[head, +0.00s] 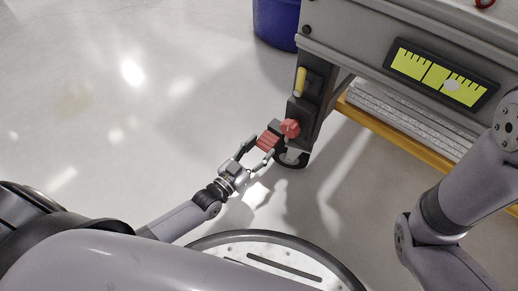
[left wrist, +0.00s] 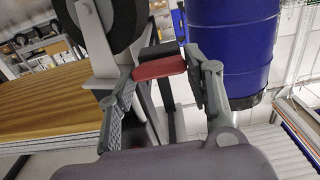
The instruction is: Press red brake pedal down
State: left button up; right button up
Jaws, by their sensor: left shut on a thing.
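The red brake pedal (head: 268,141) sticks out to the left from the foot of the grey fixture's leg, above a caster wheel (head: 291,158). My left gripper (head: 261,152) is at the pedal, with its fingers around the pedal's outer end. In the left wrist view the red pedal (left wrist: 158,69) lies between the two fingertips (left wrist: 160,84), and the gripper is shut on it. A red knob-like part (head: 290,127) is beside the pedal on the leg. My right arm shows at the right of the head view, but its gripper is out of view.
The grey fixture (head: 350,45) stands at the upper right, with a yellow-green marked plate (head: 437,73) and a yellow handle (head: 300,80) on the leg. A blue drum (head: 276,22) stands behind. The floor at left is clear.

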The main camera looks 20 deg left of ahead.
pick_arm(q)
jog(key=shift+c, duration=0.5)
jog(key=f+t+b, duration=0.1)
jog(key=b, duration=0.1)
jog(key=shift+b, duration=0.35)
jog(key=o, duration=1.1)
jog(key=shift+o, duration=0.2)
jog(key=v, duration=1.2)
